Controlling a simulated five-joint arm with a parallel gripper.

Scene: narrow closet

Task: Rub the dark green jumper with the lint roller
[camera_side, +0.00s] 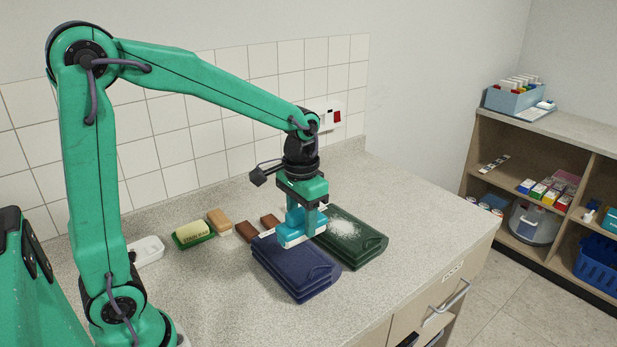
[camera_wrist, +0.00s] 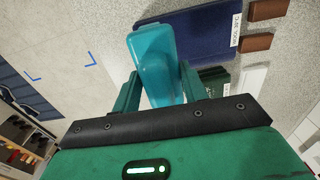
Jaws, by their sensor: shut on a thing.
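My gripper (camera_side: 306,212) is shut on a teal block-like thing with a pale underside, seemingly the lint roller (camera_side: 295,236). In the wrist view the lint roller (camera_wrist: 153,60) sticks out from between my fingers (camera_wrist: 158,90). The dark green jumper (camera_side: 370,246) lies folded on the counter to the right, with a patch of white lint on top. A folded dark blue jumper (camera_side: 292,270) lies beside it, nearer the side camera. The roller is at the boundary between the two jumpers; I cannot tell whether it touches either. My gripper hides part of both.
Two brown blocks (camera_side: 247,232), a tan block (camera_side: 219,220), a green dish with a pale yellow bar (camera_side: 194,231) and a white dish (camera_side: 148,250) stand left along the tiled wall. The counter (camera_side: 420,225) is clear right of the green jumper. Shelves (camera_side: 560,145) stand beyond.

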